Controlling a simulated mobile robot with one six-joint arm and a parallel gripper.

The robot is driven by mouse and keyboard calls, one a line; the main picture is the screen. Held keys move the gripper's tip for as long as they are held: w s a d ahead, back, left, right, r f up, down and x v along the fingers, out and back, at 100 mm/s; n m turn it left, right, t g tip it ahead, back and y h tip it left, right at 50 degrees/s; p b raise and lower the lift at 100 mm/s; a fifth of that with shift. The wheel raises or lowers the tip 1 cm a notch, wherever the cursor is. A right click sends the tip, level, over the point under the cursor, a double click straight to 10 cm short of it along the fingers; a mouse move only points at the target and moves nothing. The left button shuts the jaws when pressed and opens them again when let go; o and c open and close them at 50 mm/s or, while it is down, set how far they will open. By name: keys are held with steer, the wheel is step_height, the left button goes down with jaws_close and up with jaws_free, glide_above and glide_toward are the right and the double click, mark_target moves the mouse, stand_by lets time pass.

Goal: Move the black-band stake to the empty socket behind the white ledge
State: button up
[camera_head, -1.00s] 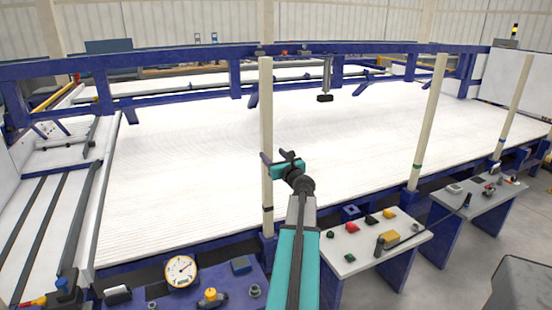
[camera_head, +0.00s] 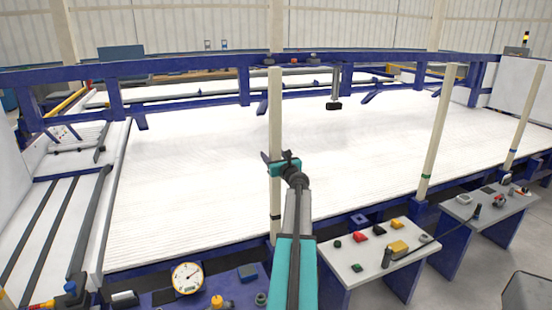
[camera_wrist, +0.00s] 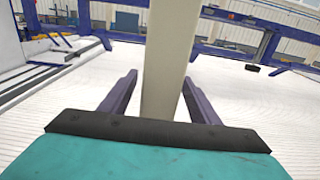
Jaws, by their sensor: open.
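The black-band stake (camera_head: 275,110) is a tall cream post standing upright left of centre, with a dark band (camera_head: 275,217) low on it. Its foot is partly hidden. My gripper (camera_head: 273,160) is open at mid-height, with the stake between its fingers. The wrist view also shows the stake (camera_wrist: 170,60) between the two purple fingers, with visible gaps on both sides. A blue square socket (camera_head: 360,219) with nothing standing in it shows at the back edge of the white ledge (camera_head: 350,270), which carries coloured buttons.
A green-band stake (camera_head: 437,130) and a blue-band stake (camera_head: 525,115) stand upright to the right. A wide white ribbed bed (camera_head: 190,190) lies behind, with a blue rail (camera_head: 180,88) across its back. A round gauge (camera_head: 187,277) sits at the front left.

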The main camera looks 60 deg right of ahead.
mark_target(271, 106)
steer(key=shift+x, duration=0.8)
jaws_close()
steer(key=shift+r+p, duration=3.75)
steer(key=shift+r, duration=0.95)
steer(key=shift+r+p, duration=4.95)
steer(key=shift+r, duration=0.8)
